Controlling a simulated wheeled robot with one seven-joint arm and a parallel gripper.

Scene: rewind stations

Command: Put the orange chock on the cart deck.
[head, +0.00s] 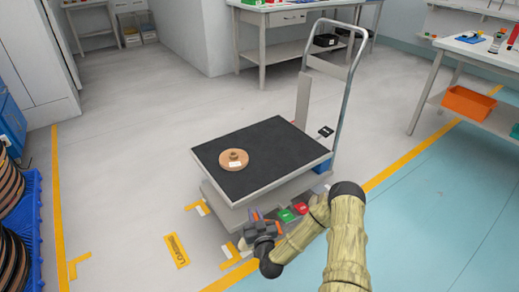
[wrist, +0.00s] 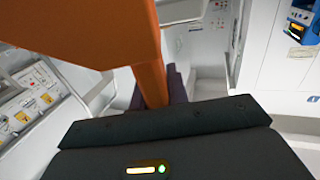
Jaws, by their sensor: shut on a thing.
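The cart deck (head: 285,150) is a black flat top with a pale rim, on a cart with a tall curved handle at its far right. My gripper (head: 257,217) is beside the deck's near edge, low in the head view. It is shut on the orange chock, of which only a small orange bit (head: 256,214) shows there. In the wrist view the orange chock (wrist: 110,30) is large and close, between the dark fingers (wrist: 172,88). The fingertips are partly hidden behind it.
Green (head: 286,215) and red (head: 301,208) pedals are at the cart's near side. A blue crate (head: 28,225) with dark reels stands at the left.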

